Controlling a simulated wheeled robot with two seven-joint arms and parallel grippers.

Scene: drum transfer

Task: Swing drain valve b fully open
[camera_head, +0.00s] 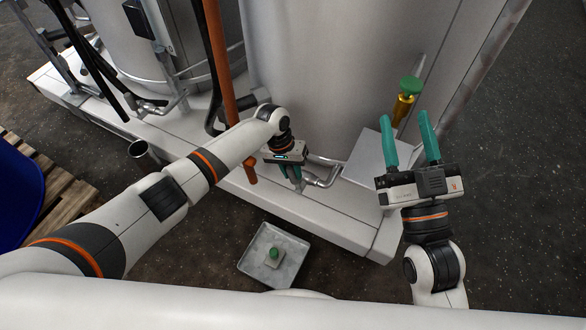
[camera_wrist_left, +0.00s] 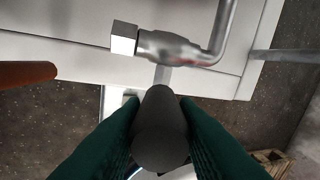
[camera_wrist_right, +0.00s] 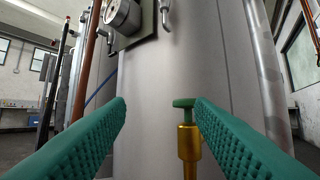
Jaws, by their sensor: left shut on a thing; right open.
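A drain valve has a metal body and bent pipe (camera_head: 324,172) low on the front of the big pale tank (camera_head: 320,80); no label is legible. In the left wrist view, the valve body (camera_wrist_left: 172,47) joins a dark lever handle (camera_wrist_left: 160,130) that points back toward me. My left gripper (camera_head: 297,187) is shut on this handle, with green fingers on both sides of it; they also show in the left wrist view (camera_wrist_left: 158,150). My right gripper (camera_head: 405,118) is open and empty, apart from the drain valve, before a brass fitting with a green knob (camera_head: 410,85).
The brass fitting also shows in the right wrist view (camera_wrist_right: 188,140), ahead near the right finger. A metal tray (camera_head: 250,262) with a green-knobbed piece (camera_head: 274,254) lies on the floor. An orange-brown pipe (camera_head: 221,60) rises beside my left arm. A pallet (camera_head: 62,200) is at left.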

